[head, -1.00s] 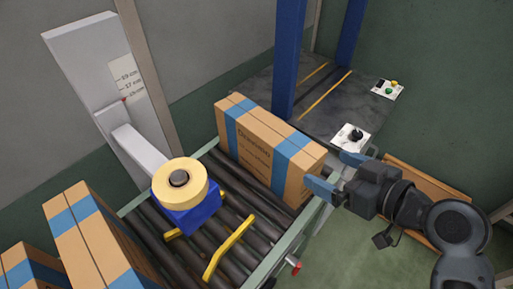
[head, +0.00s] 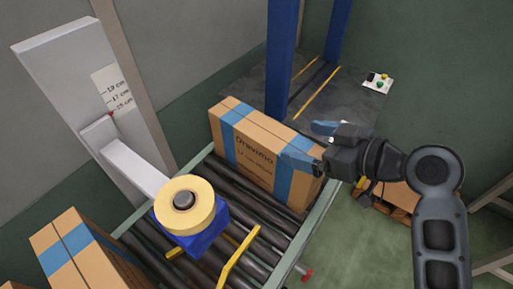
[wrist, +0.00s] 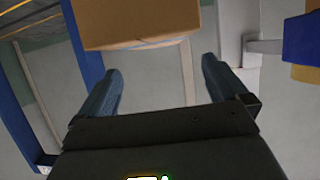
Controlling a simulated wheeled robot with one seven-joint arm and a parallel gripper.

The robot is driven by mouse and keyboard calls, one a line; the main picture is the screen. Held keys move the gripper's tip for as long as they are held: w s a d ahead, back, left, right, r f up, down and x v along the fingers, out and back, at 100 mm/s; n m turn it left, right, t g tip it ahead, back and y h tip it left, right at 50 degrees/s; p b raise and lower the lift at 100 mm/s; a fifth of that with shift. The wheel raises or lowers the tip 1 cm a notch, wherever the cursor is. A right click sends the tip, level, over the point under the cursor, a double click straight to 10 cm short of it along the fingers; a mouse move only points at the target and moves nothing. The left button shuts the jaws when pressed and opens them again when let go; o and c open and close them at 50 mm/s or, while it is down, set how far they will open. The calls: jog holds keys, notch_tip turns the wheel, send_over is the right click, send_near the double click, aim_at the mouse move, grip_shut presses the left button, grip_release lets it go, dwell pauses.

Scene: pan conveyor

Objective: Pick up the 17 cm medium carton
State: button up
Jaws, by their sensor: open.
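The medium carton (head: 245,145) is brown with blue bands and stands upright on the roller conveyor. Printing on its long side reads "Dravimo", with a smaller line that seems to say 17 cm. My gripper (head: 300,143) is open at the carton's right end, and its near finger overlaps the carton in the head view. In the wrist view the carton (wrist: 140,22) lies beyond the fingertips, at the top and between the fingers (wrist: 160,70). No contact is visible, and nothing is between the jaws.
A yellow roller on a blue block (head: 184,205) stands over the rollers, left of the carton. A height gauge (head: 60,85) stands behind. More cartons (head: 72,250) wait at the lower left. A blue post (head: 280,65) rises behind the carton. A button box (head: 378,80) is at the back.

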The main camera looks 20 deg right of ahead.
aim_at(273, 134)
jog(key=shift+x, duration=1.55)
jog(key=p+x, duration=0.1)
jog(key=x, duration=0.4)
jog(key=shift+d+f+p, duration=0.2)
jog(key=shift+d+p, duration=0.05)
jog(key=shift+p, duration=0.1)
jog(key=shift+r, duration=0.1)
jog(key=c, duration=1.8)
